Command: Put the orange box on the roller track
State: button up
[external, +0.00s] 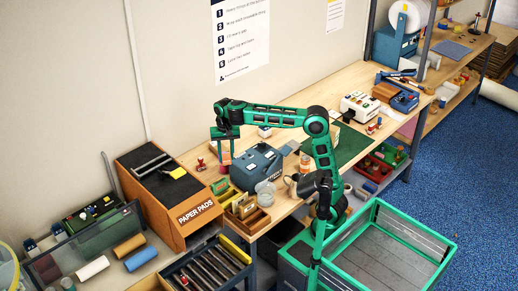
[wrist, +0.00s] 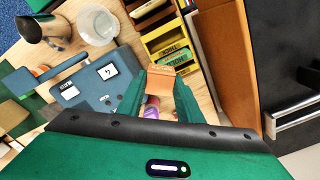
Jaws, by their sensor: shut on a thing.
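The orange box (wrist: 160,82) sits between the two green fingers of my gripper (wrist: 158,92) in the wrist view. In the external view my gripper (external: 224,141) points down with the small orange box (external: 226,158) under it, over the back of the bench left of the blue-grey machine. My gripper is shut on the box. The roller track (external: 205,268), a row of dark rollers with a yellow end, lies low at the bottom of the external view, in front of the bench and apart from the box. I cannot make out the track in the wrist view.
The blue-grey machine (external: 257,168) stands right of my gripper. A brown paper pads case (external: 168,195) stands to the left. Small colored trays (external: 232,196) and a glass jar (external: 265,190) are near the bench's front edge. A green-framed crate (external: 385,255) is at lower right.

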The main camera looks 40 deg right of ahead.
jog(key=s+a+n, duration=0.4)
jog(key=s+a, duration=1)
jog(key=s, duration=0.4)
jog(key=s+a+n, duration=0.3)
jog(key=s+a, duration=1.2)
jog(key=s, duration=0.2)
send_over(223, 270)
notch_tip(223, 270, down, 32)
jog(key=shift+s+f, duration=0.15)
jog(key=shift+f, duration=2.05)
jog(key=shift+f, duration=0.15)
jog(key=o, duration=1.2)
jog(key=shift+o, duration=0.2)
